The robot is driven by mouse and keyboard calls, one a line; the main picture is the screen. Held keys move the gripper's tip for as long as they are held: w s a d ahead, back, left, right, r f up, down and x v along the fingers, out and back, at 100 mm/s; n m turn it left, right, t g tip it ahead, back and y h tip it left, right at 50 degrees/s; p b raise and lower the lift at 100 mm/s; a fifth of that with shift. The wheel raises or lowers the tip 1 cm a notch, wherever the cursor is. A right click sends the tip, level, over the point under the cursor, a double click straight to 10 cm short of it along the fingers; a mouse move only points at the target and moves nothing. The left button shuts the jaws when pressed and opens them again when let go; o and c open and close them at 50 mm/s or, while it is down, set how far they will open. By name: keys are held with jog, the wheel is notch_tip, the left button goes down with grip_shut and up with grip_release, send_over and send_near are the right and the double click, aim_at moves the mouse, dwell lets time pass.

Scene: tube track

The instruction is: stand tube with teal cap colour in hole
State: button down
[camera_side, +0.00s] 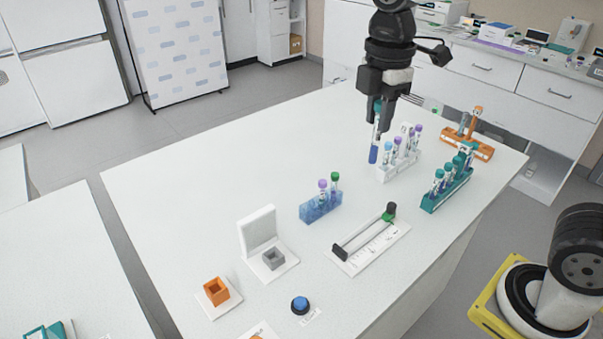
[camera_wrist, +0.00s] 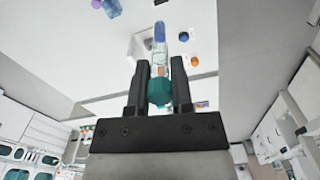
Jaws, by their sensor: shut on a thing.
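My gripper (camera_side: 381,128) is shut on a tube (camera_side: 373,154) with a teal cap, and holds it upright above the table. The tube's lower end is blue; its upper part is partly hidden by the fingers. In the wrist view the teal cap (camera_wrist: 159,92) sits between the gripper fingers (camera_wrist: 159,75), and the clear tube with the blue end (camera_wrist: 160,32) points away from them. The tube hangs just left of a white rack (camera_side: 384,176) holding several tubes. A small grey block with a square opening (camera_side: 273,259) and an orange one (camera_side: 216,291) stand further forward; which hole is meant, I cannot tell.
A blue rack (camera_side: 321,210) with two capped tubes, a teal rack (camera_side: 432,203) and an orange rack (camera_side: 483,150) stand on the table (camera_side: 180,190). A slider device (camera_side: 367,246) and a blue button (camera_side: 299,304) lie near the front. The table's left part is clear.

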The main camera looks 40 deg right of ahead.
jog(key=w+a+f, duration=0.4)
jog(key=a+f, duration=0.3)
jog(key=a, duration=0.1)
jog(key=w+a+f, duration=0.4)
jog(key=a+f, duration=0.3)
jog(key=shift+w+a+f, duration=0.15)
jog(key=shift+w+a, duration=0.2)
jog(key=shift+f, duration=0.15)
jog(key=shift+f, duration=2.2)
jog(key=shift+f, duration=1.35)
dwell(0.8)
